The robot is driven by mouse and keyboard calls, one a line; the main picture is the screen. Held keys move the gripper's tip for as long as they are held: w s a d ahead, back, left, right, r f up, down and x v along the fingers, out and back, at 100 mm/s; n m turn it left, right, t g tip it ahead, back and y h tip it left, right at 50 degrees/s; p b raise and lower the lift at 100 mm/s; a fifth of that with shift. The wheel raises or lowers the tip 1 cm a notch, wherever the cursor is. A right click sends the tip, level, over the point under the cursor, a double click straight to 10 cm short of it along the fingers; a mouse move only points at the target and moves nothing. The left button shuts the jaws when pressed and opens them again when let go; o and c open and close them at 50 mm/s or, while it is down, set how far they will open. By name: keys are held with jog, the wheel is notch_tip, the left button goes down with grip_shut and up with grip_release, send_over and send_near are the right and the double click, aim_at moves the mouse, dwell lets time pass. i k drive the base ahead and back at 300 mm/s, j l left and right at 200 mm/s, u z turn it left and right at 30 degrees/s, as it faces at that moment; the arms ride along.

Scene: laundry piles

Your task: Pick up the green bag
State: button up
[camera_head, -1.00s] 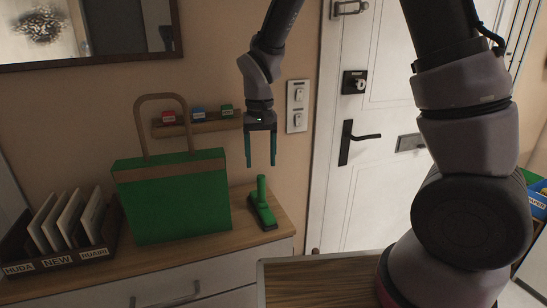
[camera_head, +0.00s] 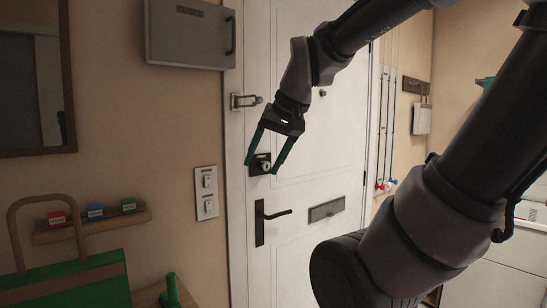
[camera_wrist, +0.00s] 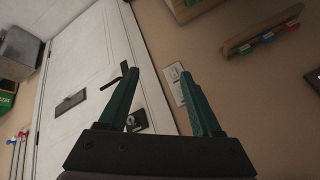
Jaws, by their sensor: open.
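The green bag (camera_head: 78,286) with its tan loop handle shows at the lower left of the head view, cut off by the bottom and left edges. Its base is out of frame. My gripper (camera_head: 262,168) is open and empty, up in front of the white door, to the right of the bag and higher in the picture. In the wrist view my gripper's two green fingers (camera_wrist: 162,95) are apart with nothing between them. The bag does not clearly show in the wrist view.
A small shelf (camera_head: 100,226) with coloured blocks is on the wall above the bag. A green-handled tool (camera_head: 172,290) stands right of the bag. The white door (camera_head: 290,225) has a black handle (camera_head: 262,218). A grey box (camera_head: 190,32) hangs upper left.

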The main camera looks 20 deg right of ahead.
aim_at(100, 279)
jog(key=u, duration=1.25)
jog(key=k+l+u, duration=0.2)
jog(key=l, duration=0.3)
jog(key=k+l+u, duration=0.2)
jog(key=l, duration=0.35)
jog(key=k+l+u, duration=0.25)
jog(key=l, duration=0.2)
jog(key=k+l+u, duration=0.2)
jog(key=l, duration=0.25)
jog(key=k+l+u, duration=0.2)
jog(key=l, duration=0.2)
jog(key=i, duration=0.2)
